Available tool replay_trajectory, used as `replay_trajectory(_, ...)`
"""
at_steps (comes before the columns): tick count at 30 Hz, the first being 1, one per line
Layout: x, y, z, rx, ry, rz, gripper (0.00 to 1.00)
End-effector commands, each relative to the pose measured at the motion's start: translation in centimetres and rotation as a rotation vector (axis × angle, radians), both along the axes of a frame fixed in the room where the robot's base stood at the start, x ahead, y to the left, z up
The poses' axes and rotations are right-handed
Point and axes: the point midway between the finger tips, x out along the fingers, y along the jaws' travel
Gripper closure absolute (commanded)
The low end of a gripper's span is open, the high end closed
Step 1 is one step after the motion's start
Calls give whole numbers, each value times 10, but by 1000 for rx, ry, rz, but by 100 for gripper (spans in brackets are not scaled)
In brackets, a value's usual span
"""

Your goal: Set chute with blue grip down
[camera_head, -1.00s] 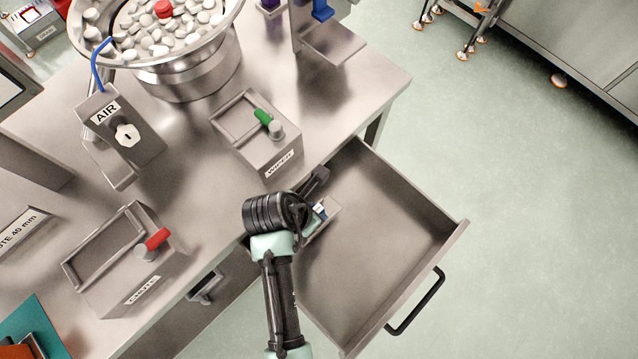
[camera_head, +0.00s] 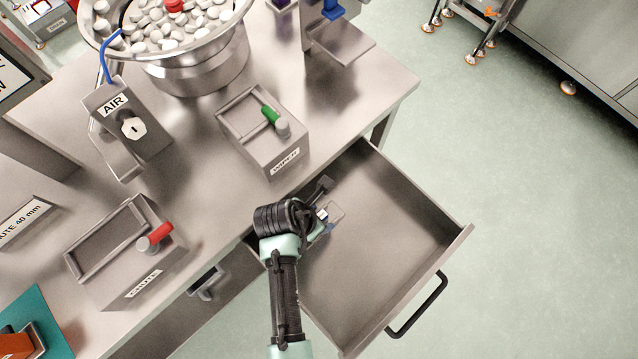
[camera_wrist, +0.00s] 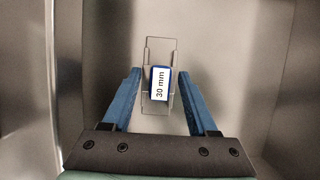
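The chute is a flat grey metal piece with a blue grip (camera_wrist: 160,84) on top, labelled "30 mm". In the wrist view the chute (camera_wrist: 160,52) lies inside the open drawer, beneath my gripper. My gripper (camera_wrist: 160,76) is open, with one blue finger on each side of the grip and a visible gap to it on both sides. In the head view my wrist hides part of the chute (camera_head: 335,212), which shows at the left end of the drawer (camera_head: 375,235).
The table (camera_head: 350,105) holds a bin labelled "WIPER" (camera_head: 262,140), a bin labelled "CHUTE" (camera_head: 125,275), an "AIR" unit (camera_head: 125,125) and a bowl (camera_head: 195,72) of caps. The rest of the drawer floor is bare.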

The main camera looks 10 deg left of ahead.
Motion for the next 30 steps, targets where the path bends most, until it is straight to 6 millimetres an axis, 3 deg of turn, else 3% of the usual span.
replay_trajectory(11, 0, 1, 7, 1, -2, 1, 40)
replay_trajectory(24, -25, 20, 82, 2, -4, 2, 40)
replay_trajectory(30, -34, 25, 107, 0, -1, 1, 40)
